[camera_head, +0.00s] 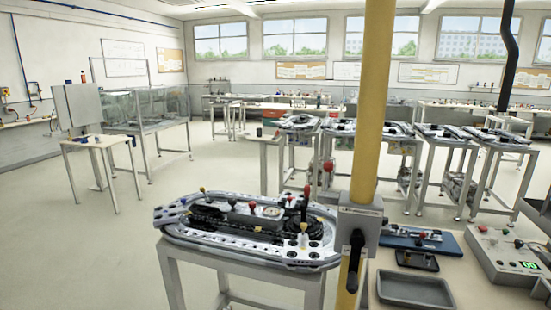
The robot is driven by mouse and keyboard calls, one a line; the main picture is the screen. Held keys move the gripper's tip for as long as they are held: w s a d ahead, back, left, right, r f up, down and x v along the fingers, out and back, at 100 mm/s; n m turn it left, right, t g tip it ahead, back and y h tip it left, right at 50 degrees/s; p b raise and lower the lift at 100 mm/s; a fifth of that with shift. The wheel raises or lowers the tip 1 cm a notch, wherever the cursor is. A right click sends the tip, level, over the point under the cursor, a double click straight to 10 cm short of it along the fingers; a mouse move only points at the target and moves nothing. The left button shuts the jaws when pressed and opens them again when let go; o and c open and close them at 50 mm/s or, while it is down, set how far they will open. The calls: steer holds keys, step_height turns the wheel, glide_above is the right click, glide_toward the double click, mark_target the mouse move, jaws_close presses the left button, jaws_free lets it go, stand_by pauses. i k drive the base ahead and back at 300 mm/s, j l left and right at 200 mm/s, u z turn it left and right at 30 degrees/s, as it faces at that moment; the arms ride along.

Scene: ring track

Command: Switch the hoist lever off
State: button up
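A yellow post (371,95) rises in the right middle of the head view. A grey box (360,222) is fixed to it, with small lettering too small to read. A black-handled lever (355,262) on the box's front hangs downward, its grip low and close to the post. Nothing visible labels it as the hoist lever. A red knob on a stem (328,166) stands just left of the box; what it is fixed to I cannot tell. My gripper is not in view.
An oval ring track (190,236) on a stand is left of the post. Right of the post, a bench holds a grey tray (415,290), a blue-based device (418,240) and a control box (505,255) with a green display. Floor at left is clear; more tables stand behind.

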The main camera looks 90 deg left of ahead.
mark_target(328, 166)
steer(key=u, duration=2.6)
steer(key=i+l, duration=0.1)
steer(key=l, duration=0.35)
steer(key=i+l, duration=0.15)
steer(key=l, duration=0.35)
steer(key=i+l, duration=0.1)
steer(key=l, duration=0.35)
steer(key=i+l, duration=0.1)
steer(key=l, duration=0.4)
steer(key=i+l, duration=0.15)
steer(key=l, duration=0.3)
